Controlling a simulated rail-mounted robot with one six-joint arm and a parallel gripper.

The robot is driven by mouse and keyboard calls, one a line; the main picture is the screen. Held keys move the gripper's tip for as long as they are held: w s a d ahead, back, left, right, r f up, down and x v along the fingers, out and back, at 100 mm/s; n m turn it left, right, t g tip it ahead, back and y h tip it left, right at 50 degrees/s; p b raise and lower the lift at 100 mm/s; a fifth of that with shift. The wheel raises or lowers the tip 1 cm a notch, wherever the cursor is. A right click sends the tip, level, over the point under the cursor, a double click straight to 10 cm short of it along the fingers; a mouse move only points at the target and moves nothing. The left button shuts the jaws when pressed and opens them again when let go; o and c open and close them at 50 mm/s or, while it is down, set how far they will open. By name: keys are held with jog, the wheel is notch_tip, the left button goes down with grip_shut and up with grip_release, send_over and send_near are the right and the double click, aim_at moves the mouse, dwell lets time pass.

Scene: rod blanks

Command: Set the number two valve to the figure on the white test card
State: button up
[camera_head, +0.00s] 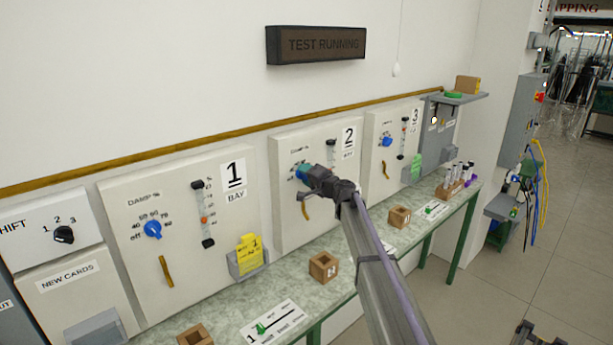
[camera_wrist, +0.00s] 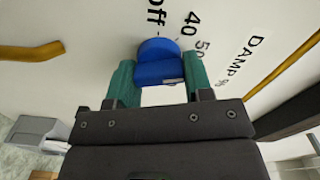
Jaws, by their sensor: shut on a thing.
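The number two valve is a blue knob (camera_wrist: 158,70) on the panel marked 2 (camera_head: 290,146). In the wrist view its scale shows "off", "40" and "50" under "DAMP %". My gripper (camera_wrist: 160,82) has its green fingers on either side of the knob, shut on it. In the head view my gripper (camera_head: 303,175) is at the panel's knob and covers most of it and its scale. I cannot tell which figure the knob points at. A pale grey holder (camera_wrist: 38,130) shows at the left of the wrist view. No figure on a white test card is readable.
Panel 1 (camera_head: 125,260) has a blue knob (camera_head: 153,229) and a yellow card (camera_head: 249,252). Panel 3 (camera_head: 373,165) has a blue knob and a green card (camera_head: 416,166). Wooden blocks and white lever plates lie on the bench (camera_head: 300,300). A dark sign reads "TEST RUNNING" (camera_head: 316,45).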

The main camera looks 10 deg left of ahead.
jog(key=shift+m, duration=0.3)
jog(key=m, duration=0.3)
jog(key=shift+f+m, duration=0.1)
jog(key=shift+m, duration=0.3)
jog(key=m, duration=0.3)
jog(key=shift+m, duration=0.3)
jog(key=m, duration=0.3)
jog(key=shift+f+m, duration=0.1)
jog(key=shift+m, duration=0.2)
jog(key=shift+s+m, duration=0.1)
jog(key=shift+m, duration=1.9)
jog(key=o, duration=0.9)
